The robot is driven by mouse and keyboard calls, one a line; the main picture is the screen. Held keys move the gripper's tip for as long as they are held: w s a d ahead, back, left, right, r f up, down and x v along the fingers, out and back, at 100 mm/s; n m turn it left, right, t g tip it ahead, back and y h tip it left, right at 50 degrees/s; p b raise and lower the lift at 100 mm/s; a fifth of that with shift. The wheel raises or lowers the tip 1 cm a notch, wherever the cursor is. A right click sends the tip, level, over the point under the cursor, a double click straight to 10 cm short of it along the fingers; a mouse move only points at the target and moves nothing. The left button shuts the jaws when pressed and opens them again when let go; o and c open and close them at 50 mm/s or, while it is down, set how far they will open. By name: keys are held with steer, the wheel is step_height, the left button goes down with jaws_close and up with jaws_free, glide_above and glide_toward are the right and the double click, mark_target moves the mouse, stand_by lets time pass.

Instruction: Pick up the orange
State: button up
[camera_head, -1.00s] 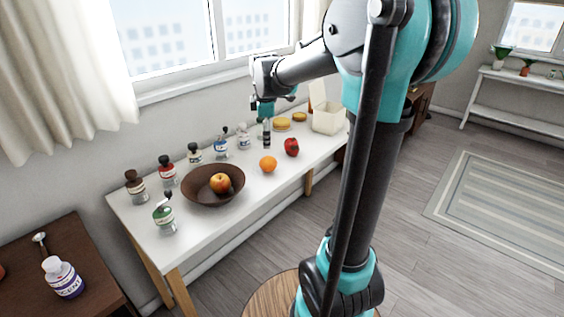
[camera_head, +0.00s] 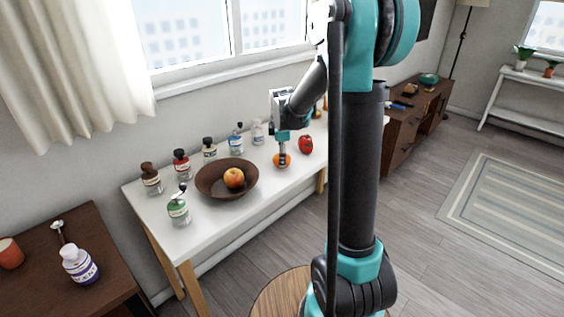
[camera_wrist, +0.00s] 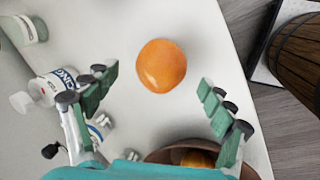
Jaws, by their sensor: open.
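The orange (camera_head: 286,160) lies on the white table, partly hidden behind my gripper (camera_head: 282,160) in the head view. In the wrist view the orange (camera_wrist: 161,66) lies on the white surface, just beyond and between the two spread fingers of my gripper (camera_wrist: 158,88). The fingers are open and nothing is between their pads. In the head view my gripper points down over the table at the orange; I cannot tell the exact gap.
A red pepper or apple (camera_head: 305,144) is close on the right. Several bottles stand along the back, one a blue-labelled bottle (camera_head: 236,141). The white table's (camera_head: 170,231) front edge is near.

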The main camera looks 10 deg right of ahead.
steer(key=shift+x, duration=2.2)
steer(key=c, duration=1.4)
